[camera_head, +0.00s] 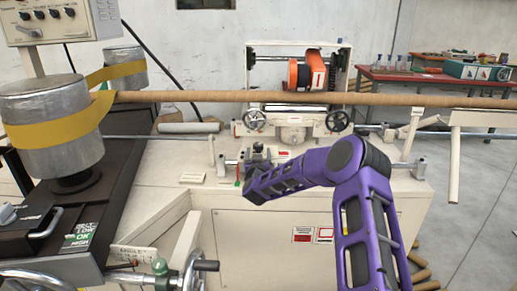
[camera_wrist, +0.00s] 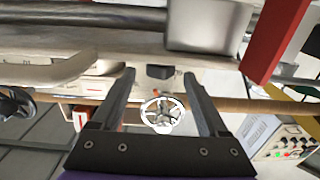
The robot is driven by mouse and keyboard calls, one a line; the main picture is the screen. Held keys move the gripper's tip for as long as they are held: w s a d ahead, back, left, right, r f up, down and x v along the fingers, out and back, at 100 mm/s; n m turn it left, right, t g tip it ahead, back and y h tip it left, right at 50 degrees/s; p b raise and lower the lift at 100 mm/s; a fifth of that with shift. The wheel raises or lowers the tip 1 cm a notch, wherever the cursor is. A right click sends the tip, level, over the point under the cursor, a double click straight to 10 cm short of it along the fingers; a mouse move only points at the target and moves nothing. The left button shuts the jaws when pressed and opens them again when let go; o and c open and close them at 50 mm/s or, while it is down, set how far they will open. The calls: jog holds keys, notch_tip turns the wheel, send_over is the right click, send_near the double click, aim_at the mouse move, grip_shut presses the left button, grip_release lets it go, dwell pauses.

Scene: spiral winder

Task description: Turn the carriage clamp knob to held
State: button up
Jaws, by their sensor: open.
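My gripper (camera_wrist: 158,78) is open in the wrist view, its two dark fingers apart with nothing held between them. A small black knob-like block (camera_wrist: 160,71) shows between the fingertips, on a pale surface. I cannot tell for sure that it is the carriage clamp knob, or whether the fingers touch it. A pale spoked handwheel (camera_wrist: 162,112) shows between the fingers, lower in that view. In the head view, small dark fittings (camera_head: 257,149) sit on the carriage rail by the end of my purple arm. The fingertips are hard to make out there, and the knob's setting is not readable.
A long brown tube (camera_head: 200,97) spans the machine above the carriage. A metal drum with a yellow belt (camera_head: 55,125) is at left. A red bench (camera_head: 420,75) stands at the back right.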

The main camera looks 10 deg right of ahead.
aim_at(258, 149)
jog(key=shift+w+d, duration=0.25)
jog(key=shift+w, duration=0.95)
jog(key=shift+w+d, duration=0.2)
jog(key=shift+w, duration=1)
grip_shut()
